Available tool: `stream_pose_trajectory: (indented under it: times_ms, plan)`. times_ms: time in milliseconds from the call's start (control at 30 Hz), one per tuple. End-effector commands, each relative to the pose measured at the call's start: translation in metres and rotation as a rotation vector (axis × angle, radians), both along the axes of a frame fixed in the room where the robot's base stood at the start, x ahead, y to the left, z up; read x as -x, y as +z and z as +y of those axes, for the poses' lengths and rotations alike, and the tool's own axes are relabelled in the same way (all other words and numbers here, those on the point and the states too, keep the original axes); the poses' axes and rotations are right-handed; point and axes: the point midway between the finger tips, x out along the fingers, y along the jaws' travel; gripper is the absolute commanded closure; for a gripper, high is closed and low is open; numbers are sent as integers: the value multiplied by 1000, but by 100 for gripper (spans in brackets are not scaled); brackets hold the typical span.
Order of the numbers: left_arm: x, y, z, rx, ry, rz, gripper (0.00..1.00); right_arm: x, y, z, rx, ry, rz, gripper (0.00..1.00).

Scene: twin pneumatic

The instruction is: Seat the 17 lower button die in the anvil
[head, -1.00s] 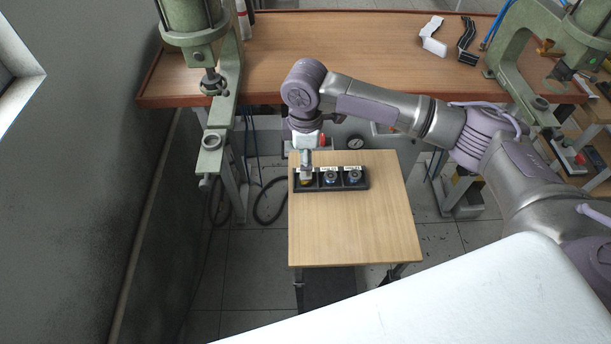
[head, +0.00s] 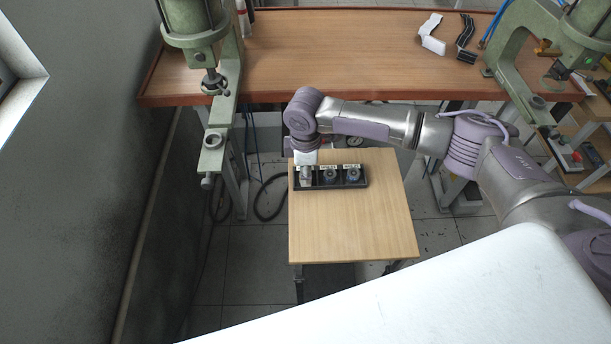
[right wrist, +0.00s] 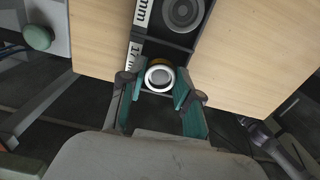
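My right gripper (head: 307,181) points down into the left compartment of a black tray (head: 335,187) on the small wooden table. In the right wrist view, its teal-padded fingers (right wrist: 160,82) stand on both sides of a round metal die (right wrist: 160,76), beside a label reading 17 mm. Whether the pads touch the die is unclear. The gripper largely hides this die in the head view. Two other dies (head: 330,176) (head: 353,175) sit in the other compartments. The left green press (head: 196,35) has a ring-shaped anvil seat (head: 212,141) on its lower arm. My left gripper is out of view.
A second green press (head: 518,50) with a lower seat (head: 539,103) stands at the right. The wooden workbench (head: 330,60) runs behind the small table (head: 355,228), whose front is clear. White and black parts lie on the bench.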

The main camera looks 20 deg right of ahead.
Motion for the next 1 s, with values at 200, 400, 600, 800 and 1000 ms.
stream_pose_trajectory:
  times_ms: [200, 400, 600, 800, 1000]
  plan:
    - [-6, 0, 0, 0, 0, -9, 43, 0, 0, 0, 0, 0, 0, 100]
    - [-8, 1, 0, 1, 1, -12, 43, 0, 1, 0, 0, -1, -1, 100]
    - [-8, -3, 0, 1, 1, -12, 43, -1, 9, 0, -2, -1, -3, 100]
    - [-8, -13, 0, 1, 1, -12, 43, -2, 39, 0, -3, 0, -6, 100]
    - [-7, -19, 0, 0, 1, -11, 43, 37, 65, -24, 0, 0, -2, 100]
